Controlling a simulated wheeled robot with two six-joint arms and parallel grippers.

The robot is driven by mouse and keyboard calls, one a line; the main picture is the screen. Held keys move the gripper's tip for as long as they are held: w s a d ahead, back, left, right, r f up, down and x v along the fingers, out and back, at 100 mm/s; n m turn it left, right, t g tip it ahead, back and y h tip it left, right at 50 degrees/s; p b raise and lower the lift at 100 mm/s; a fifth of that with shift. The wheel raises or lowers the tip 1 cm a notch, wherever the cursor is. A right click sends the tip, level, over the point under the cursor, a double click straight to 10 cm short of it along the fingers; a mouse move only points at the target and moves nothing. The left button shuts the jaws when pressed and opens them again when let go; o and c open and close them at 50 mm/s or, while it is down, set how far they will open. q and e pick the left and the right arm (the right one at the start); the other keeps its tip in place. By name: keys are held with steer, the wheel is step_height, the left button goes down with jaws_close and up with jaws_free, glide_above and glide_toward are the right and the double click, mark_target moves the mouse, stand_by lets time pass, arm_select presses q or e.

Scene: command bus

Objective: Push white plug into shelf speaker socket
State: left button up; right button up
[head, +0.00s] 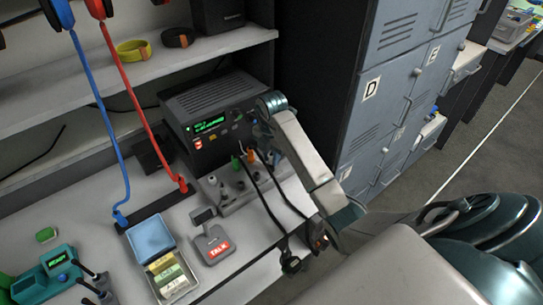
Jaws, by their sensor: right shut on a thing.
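My right arm reaches in from the lower right, and its wrist bends down beside the black radio unit. My right gripper (262,133) is mostly hidden by the wrist, just above the grey socket block (240,194). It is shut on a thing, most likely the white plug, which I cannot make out. A green plug (236,163) and an orange plug (250,155) show at the block, with dark cables leading towards the desk's front edge. The black speaker (218,16) stands on the shelf above. I cannot tell which socket is the shelf speaker's. My left gripper is not in view.
The radio unit (212,124) stands close behind the socket block. A talk switch (214,246), a blue-lidded box (151,238) and a teal device (45,276) are on the desk. Grey lockers (380,110) rise close to the right of my wrist. Blue and red cables hang at left.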

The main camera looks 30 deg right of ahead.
steer(key=shift+f+b, duration=0.65)
steer(key=shift+f, duration=0.05)
stand_by(0.4)
steer(key=shift+r, duration=0.1)
steer(key=o, duration=0.9)
step_height(320, 180, up, 8)
steer(key=p, duration=0.8)
